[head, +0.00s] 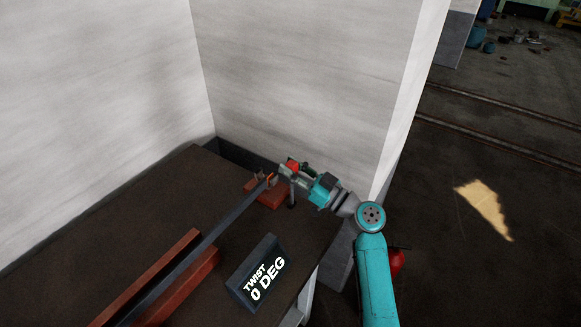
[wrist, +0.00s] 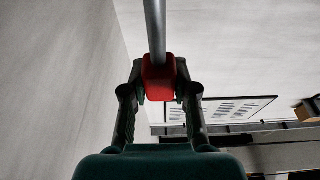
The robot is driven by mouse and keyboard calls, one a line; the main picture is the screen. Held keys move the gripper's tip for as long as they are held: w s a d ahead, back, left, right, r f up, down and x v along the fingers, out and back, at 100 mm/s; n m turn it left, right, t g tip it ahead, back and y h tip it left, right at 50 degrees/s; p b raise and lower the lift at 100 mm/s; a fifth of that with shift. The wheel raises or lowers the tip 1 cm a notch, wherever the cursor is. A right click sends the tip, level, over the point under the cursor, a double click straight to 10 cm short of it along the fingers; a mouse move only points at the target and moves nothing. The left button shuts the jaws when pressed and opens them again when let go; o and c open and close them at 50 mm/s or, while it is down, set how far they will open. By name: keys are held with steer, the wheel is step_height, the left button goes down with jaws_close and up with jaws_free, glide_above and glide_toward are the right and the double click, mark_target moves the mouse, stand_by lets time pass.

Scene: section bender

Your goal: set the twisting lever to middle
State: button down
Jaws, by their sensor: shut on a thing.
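The twisting lever is a grey rod (wrist: 155,28) with a red knob (wrist: 160,77) in the wrist view. My gripper (wrist: 160,90) is shut on the knob, one finger on each side. In the head view the red knob (head: 293,167) is at the far right end of the bench, with my gripper (head: 297,170) around it. The lever's lower end and pivot are hard to make out there. A dark display box (head: 258,272) on the bench reads "TWIST 0 DEG".
A long dark bar (head: 215,232) runs across the dark bench (head: 120,215) between red supports (head: 190,262). Pale walls (head: 290,80) stand close behind the bench and my gripper. Open floor (head: 480,240) lies to the right.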

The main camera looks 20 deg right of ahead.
steer(key=c, duration=0.9)
jaws_free()
steer(key=v, duration=1.2)
